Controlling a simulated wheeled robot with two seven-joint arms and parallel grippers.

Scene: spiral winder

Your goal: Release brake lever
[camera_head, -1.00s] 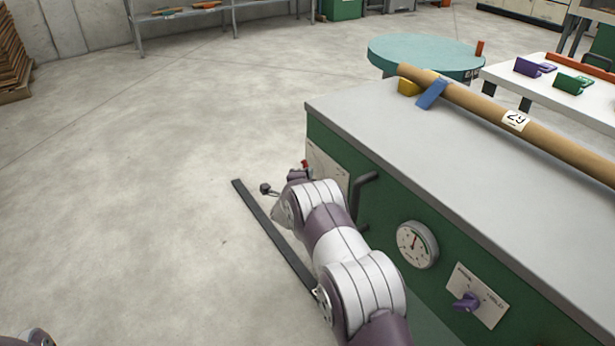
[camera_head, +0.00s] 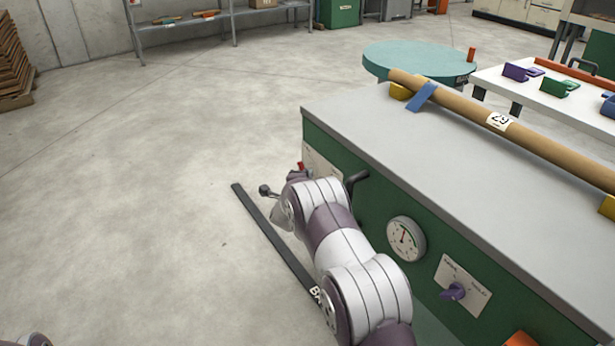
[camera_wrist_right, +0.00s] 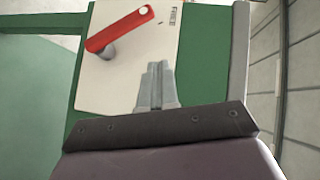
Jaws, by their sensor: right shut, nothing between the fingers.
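The red brake lever (camera_wrist_right: 118,30) sits on a white plate (camera_wrist_right: 110,70) on the green side of the winder cabinet. It slants up to the right in the right wrist view. Only a small red bit of it (camera_head: 301,166) shows in the head view, beside my right wrist. My right gripper (camera_wrist_right: 156,66) is shut and empty. Its fingertips are in front of the plate, below and right of the lever, seemingly apart from it. In the head view my right arm hides the fingers. My left gripper is out of view.
The cabinet's grey top (camera_head: 400,140) carries a long cardboard tube (camera_head: 470,108). A dark strip (camera_head: 262,225) lies on the floor left of my arm. Open floor extends left.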

